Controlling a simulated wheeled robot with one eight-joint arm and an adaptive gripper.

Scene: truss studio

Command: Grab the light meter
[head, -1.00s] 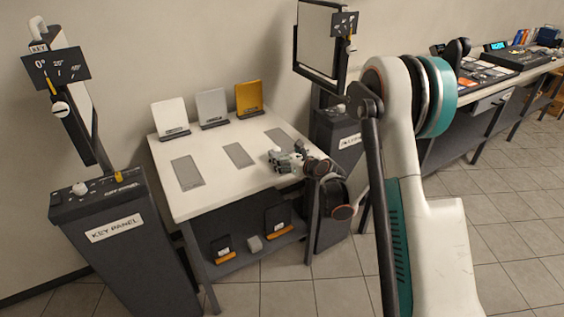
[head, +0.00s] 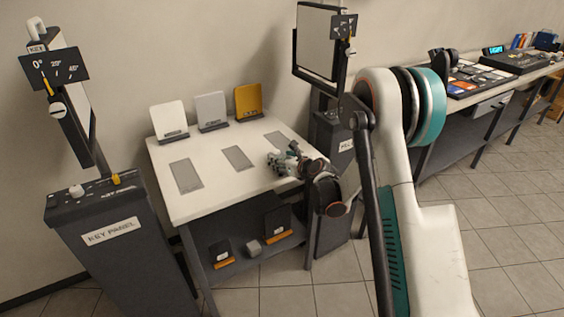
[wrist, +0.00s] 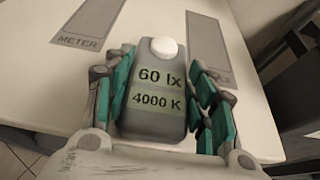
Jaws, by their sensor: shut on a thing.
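The light meter (wrist: 158,118) is a grey handheld block with a round white dome on top. Its display reads "60 lx" and "4000 K". In the wrist view it sits between the teal pads of my gripper (wrist: 160,100), which is shut on it from both sides. In the head view my gripper (head: 280,162) is over the right front part of the white table (head: 205,200), and the meter is too small to make out there. I cannot tell whether the meter touches the tabletop.
Grey rectangles mark the tabletop; one is labelled METER (wrist: 92,18). White, grey and orange cards (head: 248,100) stand along the back. A key panel (head: 110,230) stands left, and another dark stand (head: 335,135) is close to my arm. A shelf below holds small items.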

